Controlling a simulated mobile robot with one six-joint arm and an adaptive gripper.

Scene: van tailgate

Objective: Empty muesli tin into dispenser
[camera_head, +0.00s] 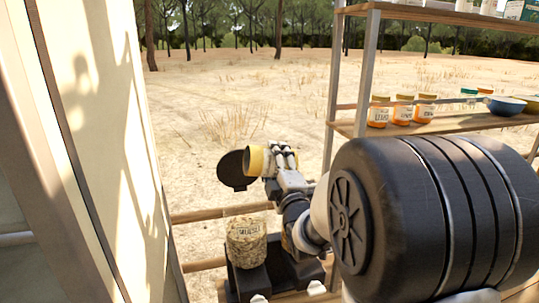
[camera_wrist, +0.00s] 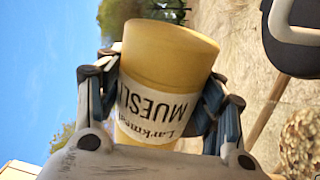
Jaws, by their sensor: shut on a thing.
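My gripper (camera_head: 280,158) is shut around the yellow muesli tin (camera_head: 254,161). In the wrist view the tin (camera_wrist: 168,55) sits between both fingers (camera_wrist: 160,110), its white MUESLI label showing. The tin lies roughly on its side, one end facing left in the head view. I cannot see its contents. The dispenser (camera_head: 246,243), a clear labelled jar on a black base, stands below the tin and slightly left. It holds muesli, also seen at the wrist view's lower right edge (camera_wrist: 303,145). Its round black lid (camera_head: 232,170) stands open, just left of the tin.
A wooden shelf rack (camera_head: 450,120) at the right holds several orange-labelled jars (camera_head: 403,110) and a blue bowl (camera_head: 506,105). A pale van panel (camera_head: 90,130) fills the left side. Wooden rails (camera_head: 215,213) run beside the dispenser. Dry open ground lies behind.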

